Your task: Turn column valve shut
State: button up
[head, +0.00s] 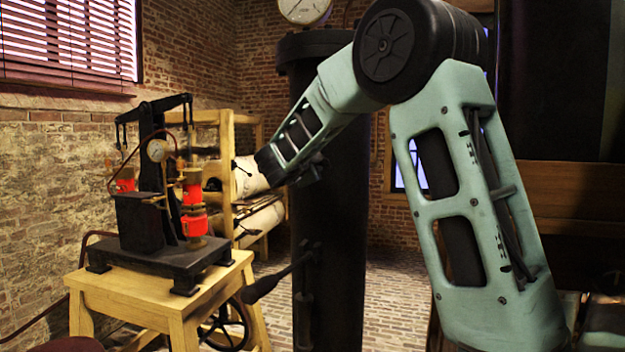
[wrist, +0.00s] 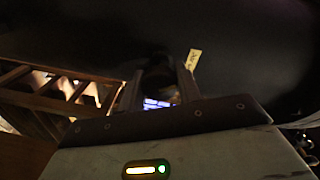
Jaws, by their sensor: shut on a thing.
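The tall dark column (head: 335,220) stands in the middle of the head view, and its dark surface fills the top of the wrist view (wrist: 240,50). My gripper (wrist: 158,88) is at the column, its two fingers closed around a dark part that looks like the column valve (wrist: 157,72). The valve's shape and angle are hard to tell in the shadow. A small yellow tag (wrist: 193,60) shows beside the right finger.
A long dark lever (head: 282,277) sticks out left from the column lower down. A wooden table (head: 165,300) with a black apparatus (head: 150,215) and red jars stands left. A wooden rack (head: 228,140) holds pale rolls behind. A gauge (head: 304,10) sits above the column.

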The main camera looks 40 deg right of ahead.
jog(key=m+b, duration=0.2)
jog(key=f+m+b, duration=0.1)
jog(key=m+b, duration=0.1)
jog(key=b, duration=0.1)
jog(key=shift+r+m+y+b, duration=0.15)
jog(key=shift+m+y+b, duration=0.15)
jog(key=shift+m+b, duration=0.95)
jog(key=o, duration=0.9)
jog(key=shift+o, duration=0.2)
jog(key=shift+r, duration=0.15)
jog(key=shift+t, duration=0.3)
jog(key=shift+a, duration=0.1)
jog(key=b+v, duration=0.3)
jog(key=v, duration=1.4)
